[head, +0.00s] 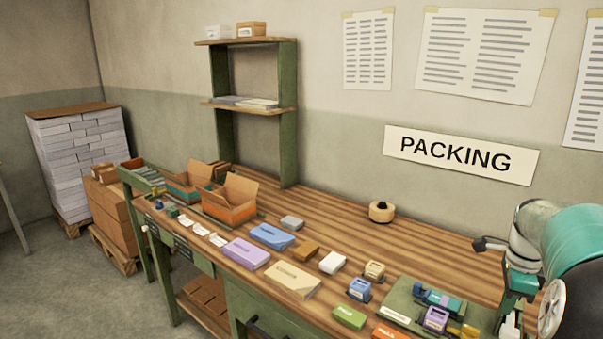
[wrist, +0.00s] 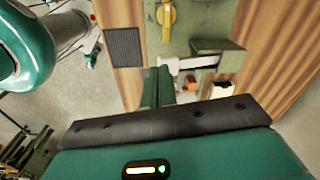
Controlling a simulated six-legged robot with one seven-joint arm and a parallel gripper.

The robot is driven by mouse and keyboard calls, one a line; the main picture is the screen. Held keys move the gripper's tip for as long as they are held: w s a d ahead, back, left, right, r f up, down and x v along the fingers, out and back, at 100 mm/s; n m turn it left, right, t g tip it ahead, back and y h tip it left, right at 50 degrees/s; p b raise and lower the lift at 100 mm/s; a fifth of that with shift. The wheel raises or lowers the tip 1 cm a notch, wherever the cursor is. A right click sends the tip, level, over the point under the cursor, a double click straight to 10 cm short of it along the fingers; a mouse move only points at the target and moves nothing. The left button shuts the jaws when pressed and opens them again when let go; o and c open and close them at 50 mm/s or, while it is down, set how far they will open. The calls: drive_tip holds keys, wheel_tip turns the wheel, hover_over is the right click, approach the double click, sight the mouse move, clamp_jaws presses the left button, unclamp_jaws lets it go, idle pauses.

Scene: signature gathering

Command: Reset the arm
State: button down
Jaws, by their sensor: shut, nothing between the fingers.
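My gripper (wrist: 158,76) shows in the wrist view, with its green fingers together in front of the dark bar and nothing between them. My teal and white arm is folded at the right edge in the head view. It hangs over the right end of the wooden packing bench (head: 345,215). The fingertips are hard to make out in the head view. In the wrist view, wood surfaces, a green block and a pale bar lie beyond the fingers. I cannot tell whether the fingers touch anything.
A green tray (head: 397,312) with stamps is close to the arm. A tape roll (head: 381,212), coloured boxes (head: 247,253) and open cartons (head: 230,200) stand on the bench. Bare wood lies along its back. A shelf (head: 290,115) rises behind; paper stacks (head: 80,160) stand left.

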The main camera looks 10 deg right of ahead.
drive_tip(key=a+r+n+t+h, duration=0.1)
drive_tip(key=a+r+n, duration=0.2)
drive_tip(key=a+n, duration=0.55)
drive_tip(key=a+r+n+t, duration=0.1)
drive_tip(key=a+r+n, duration=0.25)
drive_tip(key=a, duration=0.95)
drive_tip(key=s+a+f+n+t, duration=0.1)
drive_tip(key=s+a+n, duration=0.3)
drive_tip(key=a+n, duration=0.2)
drive_tip(key=s+a+f+n+t+y, duration=0.1)
drive_tip(key=s+a+n, duration=0.4)
drive_tip(key=a, duration=0.5)
drive_tip(key=n+t, duration=0.1)
drive_tip(key=n, duration=0.1)
drive_tip(key=shift+f+n, duration=0.2)
drive_tip(key=shift+n, duration=0.1)
drive_tip(key=shift+s+d, duration=0.1)
drive_tip(key=shift+d, duration=0.1)
